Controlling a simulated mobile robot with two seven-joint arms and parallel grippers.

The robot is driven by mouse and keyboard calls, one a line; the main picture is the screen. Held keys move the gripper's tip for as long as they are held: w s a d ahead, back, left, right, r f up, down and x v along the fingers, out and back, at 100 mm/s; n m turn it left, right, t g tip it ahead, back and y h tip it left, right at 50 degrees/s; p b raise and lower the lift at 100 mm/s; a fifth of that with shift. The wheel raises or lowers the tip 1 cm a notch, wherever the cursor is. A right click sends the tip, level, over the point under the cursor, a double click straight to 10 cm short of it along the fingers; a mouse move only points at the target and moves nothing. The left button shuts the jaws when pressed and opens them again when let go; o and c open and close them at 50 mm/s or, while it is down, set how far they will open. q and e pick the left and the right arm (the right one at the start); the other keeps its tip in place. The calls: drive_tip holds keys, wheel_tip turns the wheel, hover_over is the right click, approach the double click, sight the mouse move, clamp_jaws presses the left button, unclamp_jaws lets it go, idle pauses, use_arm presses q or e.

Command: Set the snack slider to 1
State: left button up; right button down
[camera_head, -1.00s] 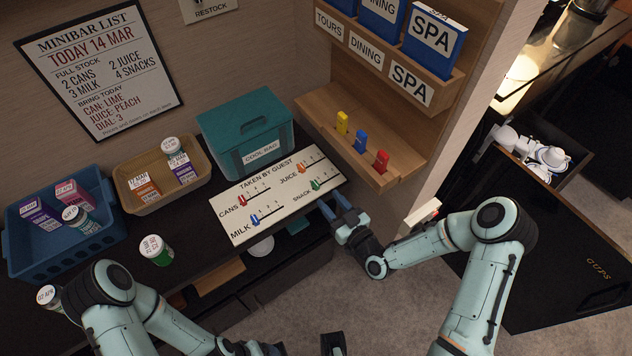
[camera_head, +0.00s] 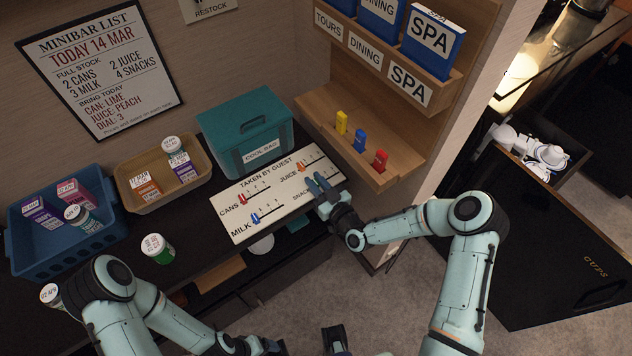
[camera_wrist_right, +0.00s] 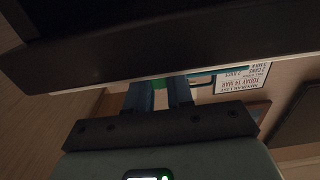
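The white dial board (camera_head: 237,192), headed "TAKEN BY GUEST", lies on the dark counter with slider tracks for cans, milk, juice and snack. My right gripper (camera_head: 315,180) is over the snack track, fingers a little apart, and hides the green snack knob and its marks in the head view. In the right wrist view a bit of green (camera_wrist_right: 159,83) shows between the two fingers (camera_wrist_right: 160,95); I cannot tell whether they touch it. The red cans knob (camera_head: 242,199), blue milk knob (camera_head: 255,218) and orange juice knob (camera_head: 301,167) are visible. My left gripper (camera_head: 262,346) is low at the bottom edge, its fingers unclear.
A teal cool bag (camera_head: 246,135) stands behind the board. A wooden shelf (camera_head: 335,125) with yellow, blue and red tags is at the right. A tan tray (camera_head: 150,205), blue crate (camera_head: 80,262) and green-and-white can (camera_head: 157,249) are left of the board.

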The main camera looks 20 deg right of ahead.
drive_tip(key=shift+w+d+f+b, duration=0.1)
drive_tip(key=shift+w+d+b, duration=0.05)
drive_tip(key=shift+d+b, duration=0.3)
drive_tip(key=shift+w+d+f+b, duration=0.1)
drive_tip(key=shift+w+d+b, duration=0.05)
drive_tip(key=shift+d+b, duration=0.2)
drive_tip(key=shift+w+d+r, duration=0.1)
drive_tip(key=shift+d+r, duration=0.05)
drive_tip(key=shift+d, duration=0.3)
drive_tip(key=c, duration=1.1)
unclamp_jaws()
drive_tip(key=b+v, duration=0.1)
drive_tip(key=v, duration=1.2)
drive_tip(key=shift+r, duration=0.1)
